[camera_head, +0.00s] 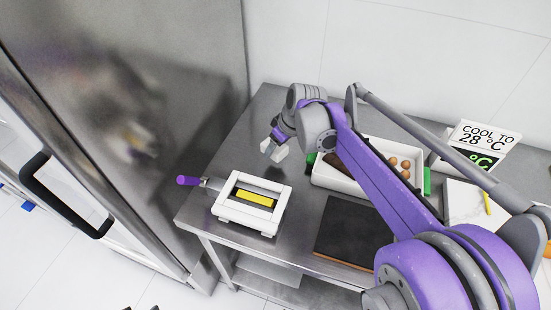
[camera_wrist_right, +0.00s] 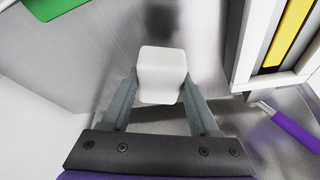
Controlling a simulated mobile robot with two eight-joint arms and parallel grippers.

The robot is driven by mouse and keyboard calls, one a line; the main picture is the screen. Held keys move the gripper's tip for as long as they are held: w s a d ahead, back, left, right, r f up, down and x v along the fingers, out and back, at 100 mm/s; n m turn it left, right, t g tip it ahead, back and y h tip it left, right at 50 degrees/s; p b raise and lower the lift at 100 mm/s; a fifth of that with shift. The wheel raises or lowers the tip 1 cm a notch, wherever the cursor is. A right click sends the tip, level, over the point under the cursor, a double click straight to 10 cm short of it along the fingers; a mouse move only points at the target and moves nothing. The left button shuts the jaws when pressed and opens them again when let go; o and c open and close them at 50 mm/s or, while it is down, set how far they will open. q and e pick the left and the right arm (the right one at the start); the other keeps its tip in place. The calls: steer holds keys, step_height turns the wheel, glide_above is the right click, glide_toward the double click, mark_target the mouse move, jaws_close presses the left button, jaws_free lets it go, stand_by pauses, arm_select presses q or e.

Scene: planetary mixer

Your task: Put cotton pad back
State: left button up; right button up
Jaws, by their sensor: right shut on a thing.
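The cotton pad (camera_wrist_right: 161,75) is a small white block with rounded edges. My right gripper (camera_wrist_right: 160,95) is shut on it, with one grey finger on each side. In the head view the right gripper (camera_head: 273,150) is over the back left part of the steel table, between the white frame and the white tray. The pad also shows there as a pale piece (camera_head: 281,154) at the fingertips. I cannot tell for sure whether it touches the table. My left gripper does not show clearly in either view.
A white frame (camera_head: 229,211) with a yellow bar (camera_head: 254,199) stands front left, beside a purple-handled tool (camera_head: 187,181). A white tray (camera_head: 347,184) with brown eggs (camera_head: 405,163) is to the right. A dark board (camera_head: 347,229) lies in front. A steel fridge (camera_head: 125,100) borders the left.

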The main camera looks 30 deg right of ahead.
mark_target(275, 165)
steer(key=shift+f+b, duration=0.3)
steer(key=shift+f, duration=2.2)
steer(key=shift+f, duration=0.1)
steer(key=o, duration=1.5)
steer(key=shift+c, duration=0.2)
steer(key=shift+r, duration=0.2)
steer(key=p+v, duration=0.1)
steer(key=v, duration=1.1)
steer(key=shift+f, duration=0.15)
